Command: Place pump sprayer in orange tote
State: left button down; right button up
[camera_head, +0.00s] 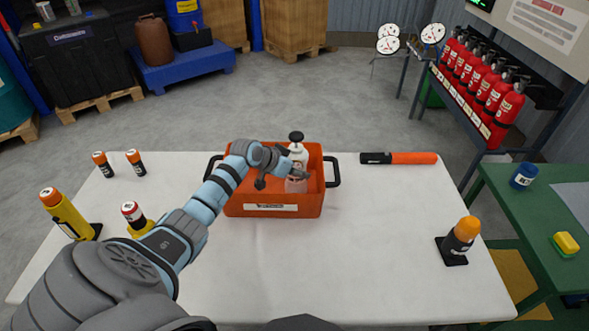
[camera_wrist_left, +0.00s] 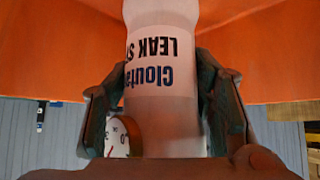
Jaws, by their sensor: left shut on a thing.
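The pump sprayer (camera_head: 297,156) is a pale, translucent bottle with a black pump top. It stands roughly upright within the outline of the orange tote (camera_head: 313,207), at its right part; its base is hard to see, so I cannot tell if it touches the floor of the tote. My left gripper (camera_head: 292,172) is shut on the bottle. In the left wrist view the fingers (camera_wrist_left: 160,105) flank the labelled bottle (camera_wrist_left: 160,75), with the orange tote wall (camera_wrist_left: 270,60) behind. My right gripper is not in view.
The tote stands on a white table (camera_head: 380,240). An orange-and-black baton (camera_head: 410,158) lies right of it, and an orange-capped item (camera_head: 462,237) stands at front right. Yellow and small orange-capped items (camera_head: 62,212) stand at left. Red extinguishers (camera_head: 505,105) line a rack beyond.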

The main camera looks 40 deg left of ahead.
pick_arm(q)
jog(key=c, duration=0.6)
grip_release()
jog(key=shift+s, duration=0.1)
jog(key=shift+c, duration=0.2)
jog(key=shift+r, duration=0.1)
jog(key=shift+s+r, duration=0.15)
jog(key=shift+r, duration=0.15)
jog(key=p+v, duration=0.3)
jog(key=v, duration=0.8)
jog(key=shift+s, duration=0.15)
jog(key=shift+r, duration=0.15)
